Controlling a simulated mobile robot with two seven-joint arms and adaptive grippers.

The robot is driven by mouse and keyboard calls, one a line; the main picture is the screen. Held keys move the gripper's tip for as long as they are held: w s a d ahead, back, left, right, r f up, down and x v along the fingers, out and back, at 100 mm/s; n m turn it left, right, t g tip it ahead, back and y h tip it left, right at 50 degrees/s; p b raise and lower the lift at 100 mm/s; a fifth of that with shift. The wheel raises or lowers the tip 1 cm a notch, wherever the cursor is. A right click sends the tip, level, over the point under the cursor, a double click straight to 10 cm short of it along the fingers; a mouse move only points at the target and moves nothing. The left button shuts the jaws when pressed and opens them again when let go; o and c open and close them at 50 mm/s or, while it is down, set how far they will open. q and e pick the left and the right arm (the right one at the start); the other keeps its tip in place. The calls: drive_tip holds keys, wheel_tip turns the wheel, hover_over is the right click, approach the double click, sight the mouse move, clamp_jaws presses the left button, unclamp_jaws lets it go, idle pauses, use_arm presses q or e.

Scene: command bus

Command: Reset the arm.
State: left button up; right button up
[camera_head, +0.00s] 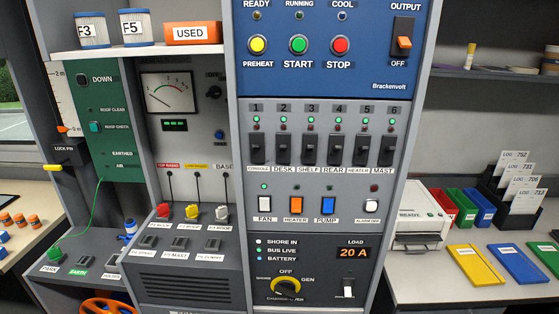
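Neither of my grippers and no part of my arms shows in the head view. The task names no other object. In front of me stands a tall control panel (320,107) with a blue upper part. It carries a yellow PREHEAT button (258,44), a green START button (298,44) and a red STOP button (340,45). Below is a row of black breaker switches (308,150), all with green lamps above them. A changeover knob (286,287) sits at the bottom, beside a load display (354,252) reading 20 A.
Left of the panel is a console with red, yellow and white knobs (192,212) and a gauge (168,92). A shelf above holds two jars and an orange USED box (193,33). At right, a counter (440,284) bears a printer (418,217), small bins and folders.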

use_arm(q)
drive_tip(key=shift+c, duration=0.5)
clamp_jaws()
idle(0.8)
